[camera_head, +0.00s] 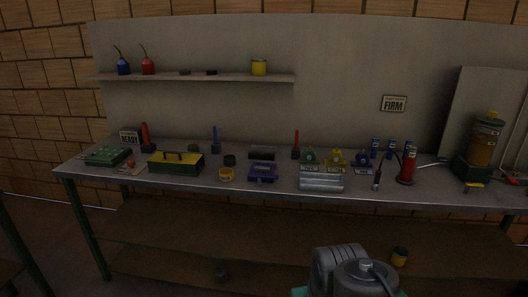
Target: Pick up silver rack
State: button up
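A silver, ribbed, low block that looks like the silver rack (321,183) lies near the front edge of the grey workbench (240,185), right of the middle. Small green, yellow and blue items stand close behind it. A grey part of my arm shows at the bottom, below and apart from the bench top. My gripper's fingers are not in view.
A blue case (262,172) is left of the rack, and a green-and-yellow toolbox (175,163) farther left. A black tool (377,180) and a red cylinder (407,166) stand to its right. A wall shelf (200,77) hangs above.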

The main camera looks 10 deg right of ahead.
aim_at(256, 148)
jog(key=u, duration=0.3)
jog(key=i, duration=0.5)
jog(key=u, duration=0.8)
jog(key=i, duration=2.3)
jog(key=z, duration=0.1)
